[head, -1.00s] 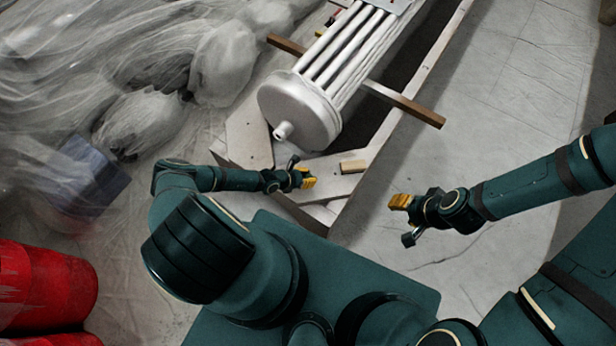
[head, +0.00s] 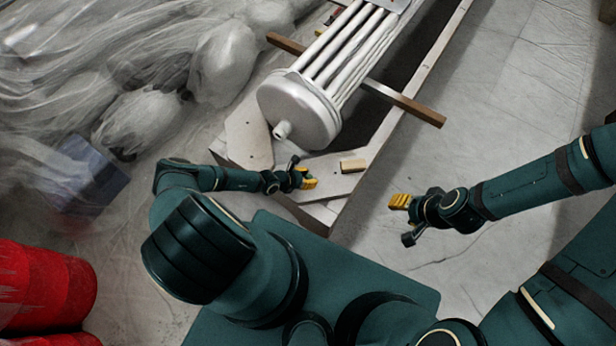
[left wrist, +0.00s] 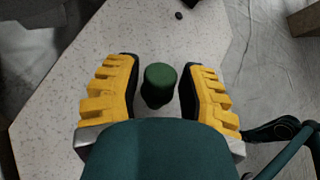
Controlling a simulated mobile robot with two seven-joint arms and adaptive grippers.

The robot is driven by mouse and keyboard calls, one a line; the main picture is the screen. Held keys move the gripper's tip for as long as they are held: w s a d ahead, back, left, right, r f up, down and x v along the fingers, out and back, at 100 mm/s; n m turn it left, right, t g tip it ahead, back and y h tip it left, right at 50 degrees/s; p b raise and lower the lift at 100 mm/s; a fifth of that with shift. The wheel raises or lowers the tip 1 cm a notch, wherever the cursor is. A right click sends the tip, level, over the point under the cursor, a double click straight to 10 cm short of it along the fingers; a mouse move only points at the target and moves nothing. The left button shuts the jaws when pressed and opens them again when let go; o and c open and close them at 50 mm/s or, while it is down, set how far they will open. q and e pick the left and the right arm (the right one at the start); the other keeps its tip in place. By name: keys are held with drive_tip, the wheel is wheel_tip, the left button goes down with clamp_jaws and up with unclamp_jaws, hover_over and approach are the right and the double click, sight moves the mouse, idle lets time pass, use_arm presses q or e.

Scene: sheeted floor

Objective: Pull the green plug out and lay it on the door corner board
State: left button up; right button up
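In the left wrist view a green plug (left wrist: 160,77) with a round top stands between the two yellow fingers of my left gripper (left wrist: 160,92). A narrow gap shows on each side of it, so the gripper is open around it. Its lower part is dark. Behind it is a pale speckled board (left wrist: 60,95). In the head view my left gripper (head: 309,183) is over the pale corner boards (head: 325,170) at the crate's near end, and the plug cannot be made out there. My right gripper (head: 400,201) hangs right of the crate; its finger gap is not clear.
A white tube bundle with a round end cap (head: 300,110) lies in the crate across a wooden bar (head: 410,106). A small wooden block (head: 353,166) lies on the corner boards. Plastic sheeting (head: 150,60) and red drums (head: 45,285) are at left. Floor at right is clear.

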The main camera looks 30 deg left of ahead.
use_arm(q)
drive_tip(key=shift+o, duration=0.5)
drive_tip(key=shift+s+a+r, duration=0.1)
drive_tip(key=shift+a, duration=0.05)
drive_tip(key=v, duration=1.1)
drive_tip(key=shift+s+r, duration=0.15)
drive_tip(key=shift+r, duration=0.15)
